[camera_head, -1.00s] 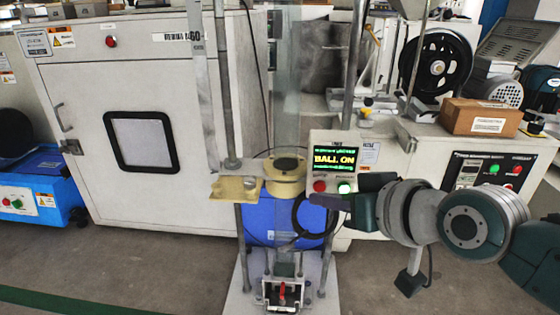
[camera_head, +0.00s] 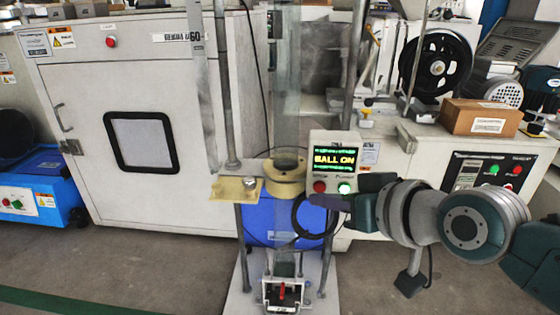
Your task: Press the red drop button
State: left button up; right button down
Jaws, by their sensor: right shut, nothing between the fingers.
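The red drop button (camera_head: 319,186) is on the front of a small white control box (camera_head: 313,150), below its lit screen (camera_head: 335,158) reading "BALL ON". A lit green button (camera_head: 344,187) sits to its right. My right gripper (camera_head: 313,200) comes in from the right, its dark fingers shut and empty. Its tip is just below the red button in the picture; I cannot tell whether it touches. Left of the box is the yellow ring holder (camera_head: 285,186) of the drop stand, with a greyish opening in its top. My left gripper is not in view.
A clear vertical tube (camera_head: 287,80) and metal posts rise around the holder. A small clamp with a red handle (camera_head: 282,291) sits on the stand's base. A white cabinet (camera_head: 70,190) stands left, and a brown box (camera_head: 480,117) lies on the right-hand machine.

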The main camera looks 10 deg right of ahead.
jog(key=shift+w, duration=0.15)
dwell(0.5)
jog(key=shift+w+d, duration=0.15)
jog(key=shift+w, duration=0.15)
jog(key=shift+w+d+b, duration=0.15)
jog(key=shift+w+b, duration=0.25)
jog(key=shift+b, duration=0.2)
dwell(0.5)
dwell(0.4)
jog(key=shift+s+a+p, duration=0.3)
jog(key=shift+s+p, duration=0.5)
jog(key=shift+p, duration=0.1)
